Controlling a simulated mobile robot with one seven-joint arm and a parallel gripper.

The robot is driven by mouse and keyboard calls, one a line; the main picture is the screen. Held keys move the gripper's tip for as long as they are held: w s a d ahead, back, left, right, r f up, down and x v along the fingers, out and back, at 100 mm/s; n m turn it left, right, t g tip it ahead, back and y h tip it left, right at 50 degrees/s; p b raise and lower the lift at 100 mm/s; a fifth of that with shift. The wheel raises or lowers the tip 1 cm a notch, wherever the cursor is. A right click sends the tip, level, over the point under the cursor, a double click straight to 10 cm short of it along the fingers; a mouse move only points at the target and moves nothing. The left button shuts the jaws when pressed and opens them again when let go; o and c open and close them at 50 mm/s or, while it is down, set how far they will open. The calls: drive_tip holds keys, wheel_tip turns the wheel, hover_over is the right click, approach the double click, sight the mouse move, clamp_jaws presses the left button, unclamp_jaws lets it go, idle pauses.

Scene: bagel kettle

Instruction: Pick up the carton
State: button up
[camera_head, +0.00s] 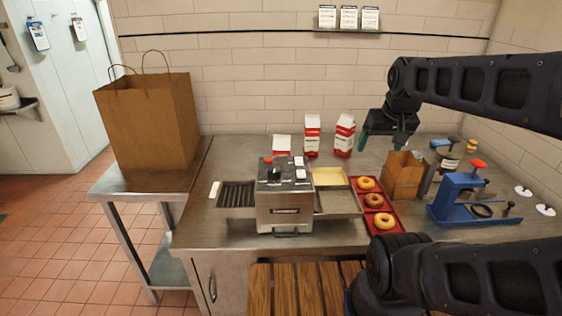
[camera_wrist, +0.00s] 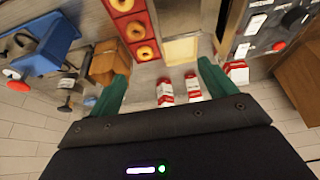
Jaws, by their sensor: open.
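Three red-and-white cartons stand at the back of the steel counter. The right carton (camera_head: 344,136) looks slightly turned, the middle carton (camera_head: 312,135) is upright, and the left carton (camera_head: 281,145) is partly hidden behind the metal machine. In the wrist view two cartons, one (camera_wrist: 165,93) and another (camera_wrist: 192,88), show between the fingers, and a third (camera_wrist: 237,72) is beyond the right finger. My gripper (camera_head: 384,143) is open and empty, above the counter to the right of the right carton. Its green fingers (camera_wrist: 164,78) touch nothing that I can see.
The metal machine (camera_head: 284,208) stands at the front middle. A blue press (camera_head: 455,198) stands at the right. A large paper bag (camera_head: 147,120) is on the left side table.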

drive_tip(key=shift+o, duration=0.5)
drive_tip(key=m, duration=0.1)
approach(282, 139)
drive_tip(key=f, duration=0.2)
drive_tip(key=shift+w+f, duration=0.25)
drive_tip(key=shift+w, duration=0.3)
drive_tip(key=shift+x, duration=5)
clamp_jaws()
